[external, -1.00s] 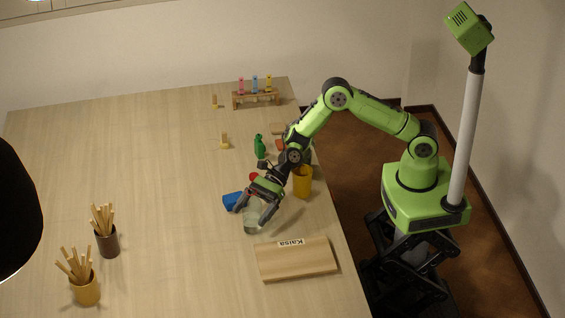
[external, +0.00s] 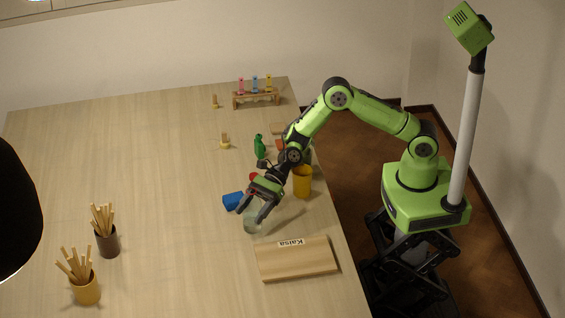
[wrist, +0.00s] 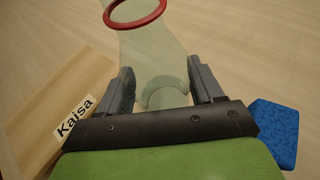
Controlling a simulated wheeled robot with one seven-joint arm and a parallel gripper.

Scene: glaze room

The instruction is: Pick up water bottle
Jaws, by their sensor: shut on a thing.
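The water bottle (external: 252,222) is a pale, see-through, greenish thing at the front middle of the table in the external view. My gripper (external: 252,213) reaches down to it from the upper right, with its fingers around it. In the wrist view the bottle (wrist: 160,60) runs between the two fingers of my gripper (wrist: 163,85), and a red ring (wrist: 135,12) shows at its far end. My gripper is shut on the bottle. Its outline is faint, and I cannot tell whether it is clear of the table.
A wooden board marked "Kaisa" (external: 297,262) lies close in front. A blue block (external: 232,201), a yellow cup (external: 302,182) and a green bottle (external: 260,147) stand near my arm. Two stick holders (external: 106,240) (external: 86,290) are at left. The table's left middle is clear.

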